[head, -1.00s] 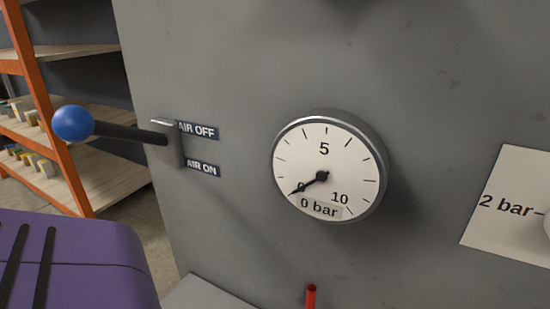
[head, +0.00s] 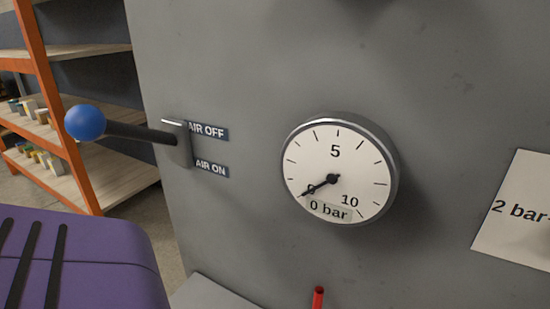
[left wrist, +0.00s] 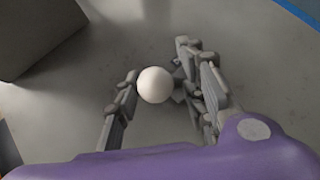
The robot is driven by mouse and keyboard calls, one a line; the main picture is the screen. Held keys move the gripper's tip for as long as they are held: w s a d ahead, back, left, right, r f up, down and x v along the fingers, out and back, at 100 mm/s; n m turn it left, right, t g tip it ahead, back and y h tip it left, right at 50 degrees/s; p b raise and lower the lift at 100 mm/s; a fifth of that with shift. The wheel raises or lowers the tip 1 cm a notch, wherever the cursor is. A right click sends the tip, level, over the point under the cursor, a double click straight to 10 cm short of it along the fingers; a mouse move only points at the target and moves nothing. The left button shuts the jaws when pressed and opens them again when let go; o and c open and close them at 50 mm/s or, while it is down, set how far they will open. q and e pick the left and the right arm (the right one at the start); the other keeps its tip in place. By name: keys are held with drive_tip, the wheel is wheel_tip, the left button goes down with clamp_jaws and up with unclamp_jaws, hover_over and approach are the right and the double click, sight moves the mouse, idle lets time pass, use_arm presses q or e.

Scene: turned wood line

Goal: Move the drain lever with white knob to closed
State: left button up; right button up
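The white knob (left wrist: 155,85) shows in the left wrist view as a round ball, near the middle. My left gripper (left wrist: 160,75) has one finger on each side of it. The lever's shaft is hidden behind the knob. The head view shows neither gripper, nor the white knob.
In the head view a lever with a blue knob (head: 85,123) sticks out by AIR OFF and AIR ON labels. A round gauge (head: 340,172) reads 0 bar. A "2 bar" card (head: 515,215) is at right. A red rod (head: 318,298) is below. Shelves (head: 75,130) stand behind left.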

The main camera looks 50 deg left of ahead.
use_arm(q)
drive_tip(key=v, duration=0.7)
drive_tip(key=shift+s+f, duration=0.15)
drive_tip(key=shift+s, duration=0.1)
idle(0.4)
